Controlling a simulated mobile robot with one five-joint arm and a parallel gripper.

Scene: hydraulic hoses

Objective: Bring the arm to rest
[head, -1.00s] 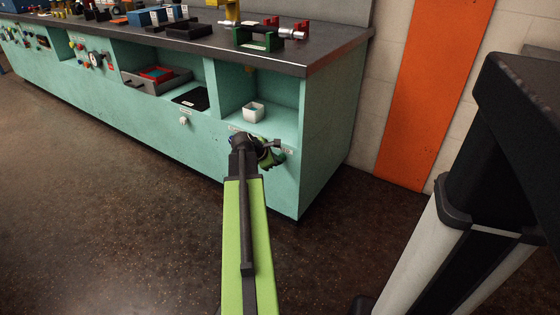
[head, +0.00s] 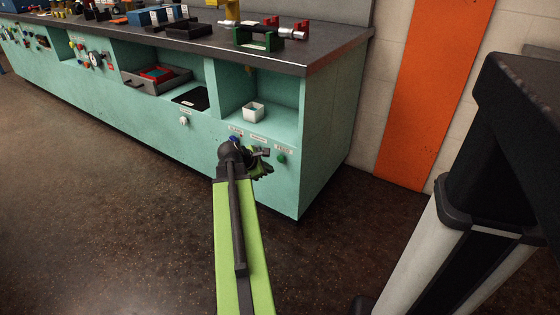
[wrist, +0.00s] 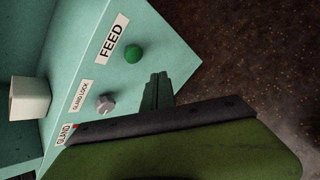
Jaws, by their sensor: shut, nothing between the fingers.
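My arm's green link reaches up from the bottom of the head view, and my gripper (head: 262,165) is at its far end, in front of the teal bench (head: 325,140). The gripper is small and partly hidden by the wrist there, and it is shut and empty. It is near the panel's controls, and I cannot tell the exact gap. A green button (head: 281,158) is just right of it. The wrist view shows this green button (wrist: 134,54) under a FEED label, and a grey knob (wrist: 105,103) by a GLAND LOCK label.
A white square cup (head: 254,111) stands in the open bay above the panel. A black-topped body with pale sides (head: 470,210) fills the right. The dark floor (head: 110,230) is clear on the left.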

